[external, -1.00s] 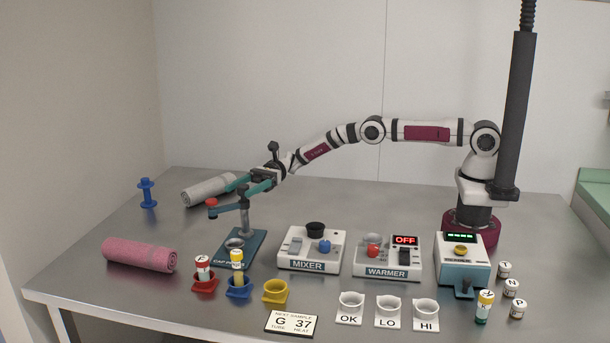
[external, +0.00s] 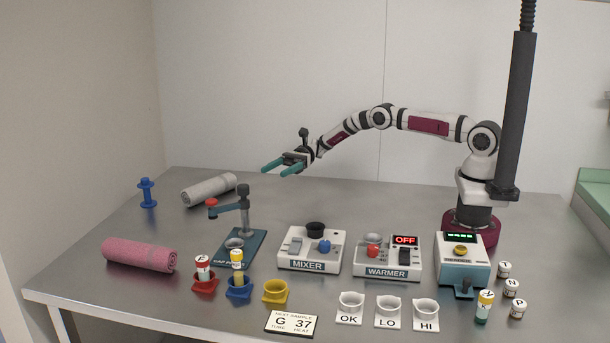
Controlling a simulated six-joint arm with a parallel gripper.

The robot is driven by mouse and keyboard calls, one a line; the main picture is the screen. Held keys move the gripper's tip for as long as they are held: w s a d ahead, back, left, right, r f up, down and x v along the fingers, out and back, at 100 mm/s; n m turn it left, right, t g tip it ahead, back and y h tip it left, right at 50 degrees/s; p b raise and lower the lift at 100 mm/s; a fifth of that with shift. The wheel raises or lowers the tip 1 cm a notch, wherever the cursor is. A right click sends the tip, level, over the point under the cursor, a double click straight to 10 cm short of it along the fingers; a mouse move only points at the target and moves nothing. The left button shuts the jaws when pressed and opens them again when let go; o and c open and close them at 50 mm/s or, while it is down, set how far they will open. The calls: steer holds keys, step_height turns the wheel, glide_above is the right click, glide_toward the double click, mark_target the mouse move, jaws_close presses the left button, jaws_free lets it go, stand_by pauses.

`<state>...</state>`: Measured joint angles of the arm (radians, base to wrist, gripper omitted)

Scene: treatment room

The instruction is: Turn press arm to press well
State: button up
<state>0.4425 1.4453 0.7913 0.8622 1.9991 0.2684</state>
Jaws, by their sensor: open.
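The cap press has a teal base (external: 247,245) with a grey upright post. Its press arm (external: 226,206) is a teal bar at the top of the post, with a red knob (external: 212,203) at its left end. The press well (external: 235,243) is a small grey cup on the base, in front of the post. The arm points left, and the knob sits up and to the left of the well. My gripper (external: 275,170) is open and empty, above and behind the press, apart from it. Its teal fingers point left.
A mixer (external: 309,249) and a warmer (external: 387,257) reading OFF stand right of the press. Red (external: 205,283), blue (external: 239,290) and yellow (external: 275,291) holders stand in front, the first two with tubes. A grey roll (external: 208,190) lies behind; a pink roll (external: 139,254) lies left.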

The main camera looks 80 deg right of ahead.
steer(key=shift+c, duration=0.7)
step_height(320, 180, up, 24)
steer(key=shift+r, duration=0.1)
jaws_close()
steer(key=w+a+f+t+h, duration=0.2)
steer(key=w+a+f+h, duration=0.25)
steer(key=a+h, duration=0.2)
steer(key=w+a+f+t+h, duration=0.25)
steer(key=a+f+h, duration=0.25)
steer(key=a, duration=0.3)
steer(key=s+a+r+n+t+h, duration=0.1)
steer(key=s+a+r+t+h, duration=0.15)
steer(key=r, duration=0.35)
steer(key=s+a+r+n+t+h, duration=0.1)
steer(key=s+a+r+t+h, duration=0.1)
steer(key=s+r+t+h, duration=0.25)
step_height(320, 180, down, 26)
steer(key=w+d+f, duration=0.1)
steer(key=w, duration=0.9)
steer(key=shift+w, duration=0.3)
